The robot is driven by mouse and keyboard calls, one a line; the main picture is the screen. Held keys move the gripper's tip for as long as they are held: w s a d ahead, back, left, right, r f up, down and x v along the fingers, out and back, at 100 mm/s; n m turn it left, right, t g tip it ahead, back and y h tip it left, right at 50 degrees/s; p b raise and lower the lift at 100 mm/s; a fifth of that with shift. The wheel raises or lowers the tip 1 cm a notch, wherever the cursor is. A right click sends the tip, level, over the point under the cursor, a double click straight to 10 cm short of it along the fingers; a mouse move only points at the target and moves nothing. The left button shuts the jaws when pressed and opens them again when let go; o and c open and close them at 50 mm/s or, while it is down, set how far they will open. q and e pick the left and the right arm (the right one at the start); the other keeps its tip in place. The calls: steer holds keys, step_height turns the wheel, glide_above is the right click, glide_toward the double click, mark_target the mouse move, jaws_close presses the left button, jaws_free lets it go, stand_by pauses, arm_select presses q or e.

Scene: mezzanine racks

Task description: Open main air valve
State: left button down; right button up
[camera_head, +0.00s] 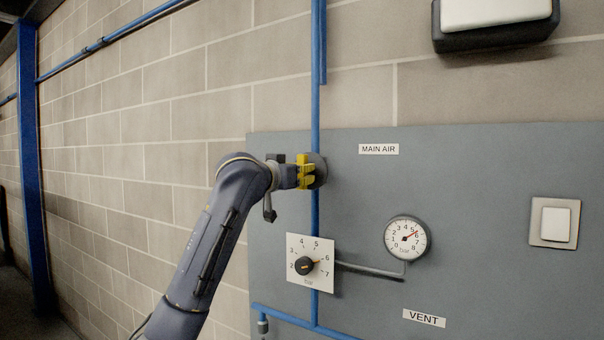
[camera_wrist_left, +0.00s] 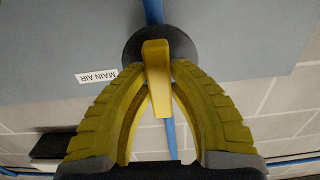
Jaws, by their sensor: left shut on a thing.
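The main air valve has a dark round body (camera_head: 319,171) on the vertical blue pipe, left of the "MAIN AIR" label (camera_head: 378,149). Its yellow handle (camera_wrist_left: 157,60) stands out from the round body (camera_wrist_left: 133,46) in the left wrist view. My left gripper (camera_head: 303,171) is at the valve, its yellow fingers shut on the handle from both sides. In the left wrist view the fingertips (camera_wrist_left: 156,72) meet the handle's sides. The fingers partly hide the handle in the head view. My right gripper is not in view.
A "VENT" label (camera_head: 424,318) is low on the grey panel (camera_head: 480,200). A white switch (camera_head: 556,223) is at right. Blue pipes run on the brick wall.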

arm_select(q)
steer(key=shift+n, duration=0.3)
steer(key=c, duration=1.2)
jaws_free()
steer(key=shift+c, duration=0.2)
steer(key=shift+s, duration=0.1)
steer(key=v, duration=1.1)
steer(key=shift+s+a, duration=0.25)
steer(key=shift+s, duration=0.1)
